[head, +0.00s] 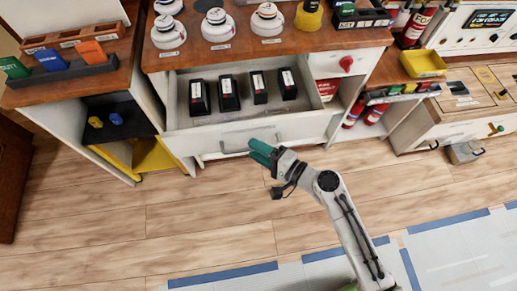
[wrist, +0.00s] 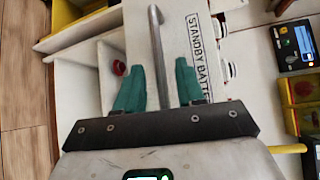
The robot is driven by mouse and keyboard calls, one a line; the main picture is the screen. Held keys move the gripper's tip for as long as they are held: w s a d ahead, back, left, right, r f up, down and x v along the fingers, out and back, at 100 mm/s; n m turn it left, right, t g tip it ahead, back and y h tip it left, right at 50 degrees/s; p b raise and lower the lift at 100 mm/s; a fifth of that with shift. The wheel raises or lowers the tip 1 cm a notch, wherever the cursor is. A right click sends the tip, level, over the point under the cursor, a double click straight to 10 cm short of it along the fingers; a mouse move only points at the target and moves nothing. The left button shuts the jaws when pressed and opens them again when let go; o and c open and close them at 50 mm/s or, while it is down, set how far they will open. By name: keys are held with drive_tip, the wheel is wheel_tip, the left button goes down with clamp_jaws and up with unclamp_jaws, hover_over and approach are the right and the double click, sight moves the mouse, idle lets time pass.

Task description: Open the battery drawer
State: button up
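The battery drawer (head: 310,128) is pulled out of the wooden-topped cabinet in the head view, with several black batteries (head: 229,93) standing inside. Its white front (wrist: 178,28) carries a "STANDBY BATTE..." label in the wrist view, partly cut off. The bar handle (wrist: 156,40) runs between my gripper's two green fingers. My gripper (head: 256,151) is at the drawer front in the head view; its fingers (wrist: 158,84) are spread apart in the wrist view, with gaps on both sides of the handle. Whether the fingertips reach past the bar is hard to tell.
White round devices (head: 217,25) stand on the cabinet top above the drawer. An open shelf with a yellow bottom (head: 155,156) is at left. A yellow tray (head: 423,64) and a control counter are at right. The wooden floor (head: 150,235) in front is clear.

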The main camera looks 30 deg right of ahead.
drive_tip(key=b+v, duration=0.2)
drive_tip(key=v, duration=0.8)
drive_tip(key=shift+s+d, duration=0.2)
drive_tip(key=shift+s, duration=0.15)
drive_tip(key=s+a+f+n+g, duration=0.2)
drive_tip(key=s+f+n+g, duration=0.25)
drive_tip(key=n+g, duration=0.4)
drive_tip(key=s+d+r+n+g+h+p, duration=0.1)
drive_tip(key=s+d+r+n+g+h, duration=0.1)
drive_tip(key=s+d+n+g+h, duration=0.3)
drive_tip(key=s+d+h, duration=0.2)
drive_tip(key=d, duration=0.1)
drive_tip(key=shift+s+d+h, duration=0.2)
drive_tip(key=shift+d+h, duration=0.1)
drive_tip(key=shift+h, duration=0.1)
idle(4.6)
